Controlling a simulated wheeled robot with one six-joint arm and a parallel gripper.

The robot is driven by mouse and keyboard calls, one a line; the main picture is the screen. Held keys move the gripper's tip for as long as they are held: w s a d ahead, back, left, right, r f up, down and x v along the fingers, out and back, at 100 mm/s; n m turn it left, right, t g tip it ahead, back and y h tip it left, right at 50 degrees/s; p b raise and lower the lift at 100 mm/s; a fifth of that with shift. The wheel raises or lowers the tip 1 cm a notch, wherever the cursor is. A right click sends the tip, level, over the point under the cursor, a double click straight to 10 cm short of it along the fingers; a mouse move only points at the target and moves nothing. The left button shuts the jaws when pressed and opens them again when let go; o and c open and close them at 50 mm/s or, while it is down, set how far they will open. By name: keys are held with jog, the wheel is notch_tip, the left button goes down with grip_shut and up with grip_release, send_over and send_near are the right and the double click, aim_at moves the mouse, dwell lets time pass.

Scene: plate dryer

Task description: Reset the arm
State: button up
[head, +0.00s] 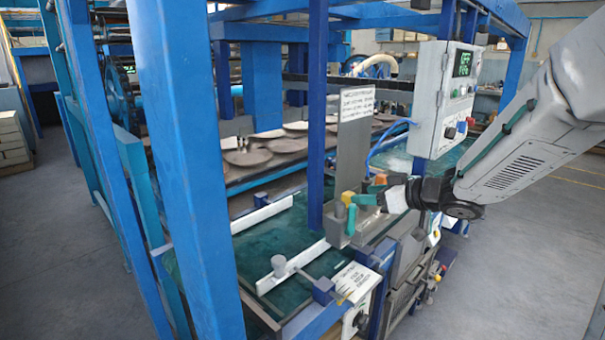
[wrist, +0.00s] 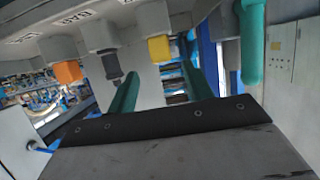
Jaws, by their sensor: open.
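My gripper (head: 368,195) is at the end of the arm, which reaches in from the right in the head view. It is close to a small grey control box on the machine's front edge. In the wrist view my gripper's two green fingers (wrist: 160,72) stand apart with nothing seen held between them. A yellow knob (wrist: 158,48) shows just beyond the gap. An orange knob (wrist: 67,71), a dark knob (wrist: 112,67) and a green handle (wrist: 252,45) are around it. Contact with any of them cannot be told.
A blue post (head: 180,150) stands in the left foreground. A white control panel (head: 443,98) with a display hangs close to the arm. Round plates (head: 250,157) lie on the machine's bed behind. The floor (head: 520,235) at the right is clear.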

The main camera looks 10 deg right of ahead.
jog(key=s+d+r+m+g+h, duration=0.1)
jog(key=s+d+r+m+h, duration=0.45)
jog(key=s+d+h, duration=0.4)
jog(key=s+a+f+g, duration=0.1)
jog(key=s+a+g, duration=0.2)
jog(key=s, duration=0.5)
jog(key=s+a+f+m+g+y, duration=0.1)
jog(key=s+a+f+g, duration=0.1)
jog(key=s, duration=0.6)
jog(key=s+a+f+g, duration=0.1)
jog(key=s+a+g, duration=0.3)
jog(key=s, duration=0.4)
jog(key=shift+s+a+f, duration=0.2)
jog(key=shift+a+f, duration=0.1)
jog(key=shift+a, duration=0.1)
